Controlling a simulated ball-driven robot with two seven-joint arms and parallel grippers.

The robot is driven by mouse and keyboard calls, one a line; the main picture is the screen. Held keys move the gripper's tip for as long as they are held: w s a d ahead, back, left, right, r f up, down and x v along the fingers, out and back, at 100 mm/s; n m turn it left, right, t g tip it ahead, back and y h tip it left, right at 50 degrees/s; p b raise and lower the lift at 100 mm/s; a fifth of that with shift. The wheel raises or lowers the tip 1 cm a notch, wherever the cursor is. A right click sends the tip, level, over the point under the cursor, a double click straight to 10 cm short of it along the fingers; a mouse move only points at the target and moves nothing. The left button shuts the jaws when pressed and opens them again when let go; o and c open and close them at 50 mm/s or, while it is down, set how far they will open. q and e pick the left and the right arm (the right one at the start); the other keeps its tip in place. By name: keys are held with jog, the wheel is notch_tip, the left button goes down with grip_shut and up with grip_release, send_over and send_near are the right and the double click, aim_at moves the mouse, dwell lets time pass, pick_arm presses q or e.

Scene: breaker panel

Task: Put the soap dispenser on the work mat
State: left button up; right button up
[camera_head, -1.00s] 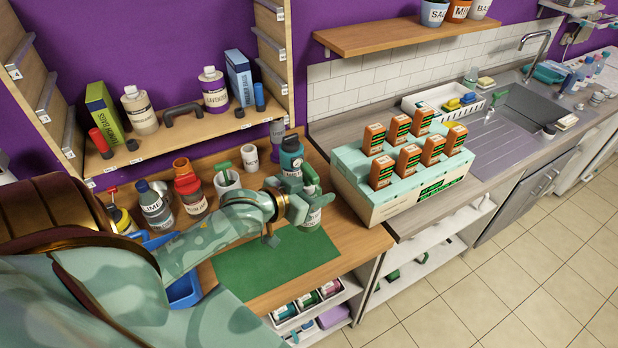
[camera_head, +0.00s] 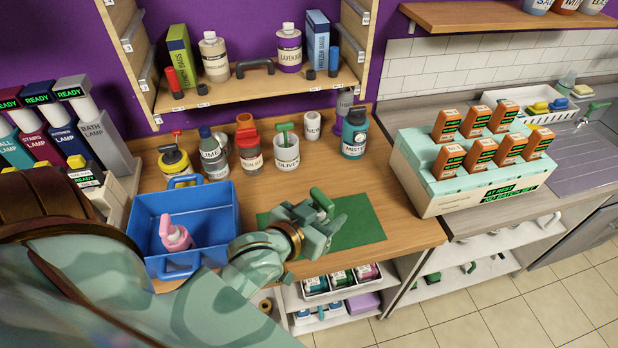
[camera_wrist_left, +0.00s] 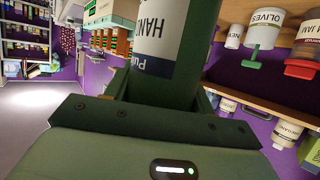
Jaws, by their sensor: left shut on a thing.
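The soap dispenser is a green bottle with a white label reading "HAND". It fills the top middle of the left wrist view (camera_wrist_left: 170,38), between my jaws. In the head view my left gripper (camera_head: 318,222) is shut on it. Its green top (camera_head: 321,199) shows above the jaws, and its lower body is hidden behind my gripper. The work mat (camera_head: 358,227) is a flat green sheet on the wooden worktop. I cannot tell whether the dispenser's base touches the mat. My right gripper is not in view.
A blue caddy (camera_head: 147,215) holding a pink pump bottle (camera_head: 175,234) stands left of the mat. Labelled jars and bottles, including an olives jar (camera_head: 286,154) and a teal bottle (camera_head: 354,133), line the back. A carton of orange boxes (camera_head: 434,202) stands right.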

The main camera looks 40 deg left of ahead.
pick_arm(q)
jog(key=w+a+f+b, duration=0.3)
jog(key=w+a+f, duration=0.3)
jog(key=w+f, duration=0.5)
jog(key=shift+f, duration=0.65)
jog(key=shift+f+b, duration=0.1)
jog(key=shift+b, duration=0.2)
jog(key=o, duration=1.2)
jog(key=shift+o, duration=0.2)
jog(key=p+v, duration=0.2)
jog(key=v, duration=1)
